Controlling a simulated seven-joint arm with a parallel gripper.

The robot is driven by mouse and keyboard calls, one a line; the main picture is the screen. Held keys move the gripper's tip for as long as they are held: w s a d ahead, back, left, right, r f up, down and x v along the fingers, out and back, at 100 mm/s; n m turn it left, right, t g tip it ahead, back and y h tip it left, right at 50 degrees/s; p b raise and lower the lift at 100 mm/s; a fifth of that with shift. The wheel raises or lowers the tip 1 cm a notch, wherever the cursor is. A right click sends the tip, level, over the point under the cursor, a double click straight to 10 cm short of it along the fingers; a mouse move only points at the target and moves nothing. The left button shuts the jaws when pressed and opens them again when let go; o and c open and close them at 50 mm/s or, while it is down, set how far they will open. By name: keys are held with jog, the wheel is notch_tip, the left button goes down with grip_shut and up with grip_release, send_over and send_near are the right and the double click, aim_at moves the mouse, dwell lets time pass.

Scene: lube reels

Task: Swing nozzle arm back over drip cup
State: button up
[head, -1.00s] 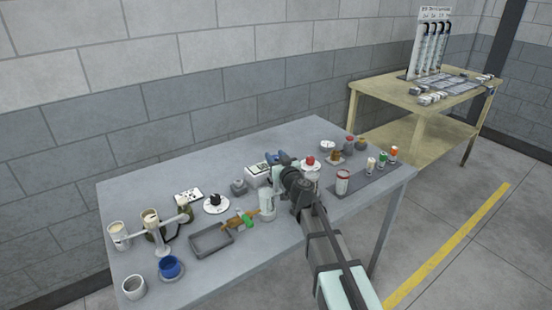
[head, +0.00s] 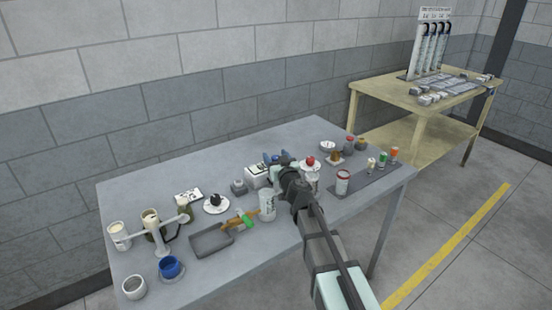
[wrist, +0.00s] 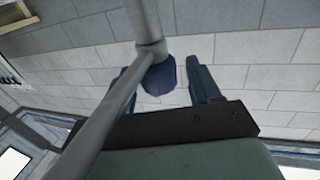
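My gripper (head: 277,158) is over the back middle of the grey table in the head view, near a white box (head: 257,176). In the wrist view its two dark blue fingers (wrist: 163,88) are spread apart. A grey jointed tube (wrist: 108,105) crosses close to the camera, with a dark blue piece (wrist: 158,76) showing between the fingers, gaps on both sides. I cannot tell whether this tube is the nozzle arm or whether anything touches it. Which cup is the drip cup is unclear.
A blue cup (head: 169,267), a white cup (head: 133,287) and a grey tray (head: 211,241) are at the left front. A yellow table (head: 420,113) with a rack stands behind at right.

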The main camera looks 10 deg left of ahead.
jog(key=v, duration=1.3)
jog(key=shift+s+d, duration=0.2)
jog(key=shift+s, duration=0.15)
jog(key=shift+d, duration=0.1)
